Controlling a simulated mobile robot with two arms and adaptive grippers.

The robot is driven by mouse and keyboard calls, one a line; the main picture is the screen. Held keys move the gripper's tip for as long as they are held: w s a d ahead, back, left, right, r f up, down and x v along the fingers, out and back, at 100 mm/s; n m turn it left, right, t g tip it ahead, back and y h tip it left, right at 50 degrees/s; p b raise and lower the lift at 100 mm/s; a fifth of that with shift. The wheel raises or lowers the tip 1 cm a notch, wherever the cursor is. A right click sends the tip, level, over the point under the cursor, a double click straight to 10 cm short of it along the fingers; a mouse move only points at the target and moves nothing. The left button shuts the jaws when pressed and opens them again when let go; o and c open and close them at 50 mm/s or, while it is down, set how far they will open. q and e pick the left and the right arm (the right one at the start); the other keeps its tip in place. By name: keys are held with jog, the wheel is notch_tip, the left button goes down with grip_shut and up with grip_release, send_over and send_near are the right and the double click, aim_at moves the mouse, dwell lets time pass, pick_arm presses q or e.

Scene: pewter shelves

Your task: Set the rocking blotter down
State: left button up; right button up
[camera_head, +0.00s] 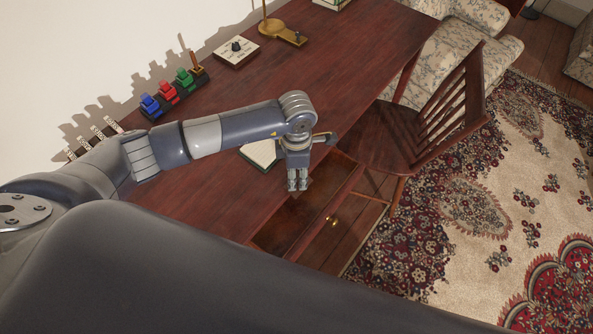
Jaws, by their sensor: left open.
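I cannot pick out the rocking blotter for certain. A pale square piece with a dark knob on top (237,50) lies at the back of the desk, away from the gripper. My right gripper is out of view.
A rack holds blue (150,104), red (168,92) and green (185,78) bottles along the wall. A brass stand (270,27) is at the back. A wooden chair (425,125) stands close to the desk's right side. The desk's middle is clear.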

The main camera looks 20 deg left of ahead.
pick_arm(q)
jog(key=shift+r+p, duration=0.3)
jog(key=shift+p, duration=0.05)
jog(key=shift+r+p, duration=0.4)
jog(key=shift+p, duration=0.05)
notch_tip(320, 180, up, 12)
jog(key=b, duration=0.3)
jog(key=shift+f, duration=0.1)
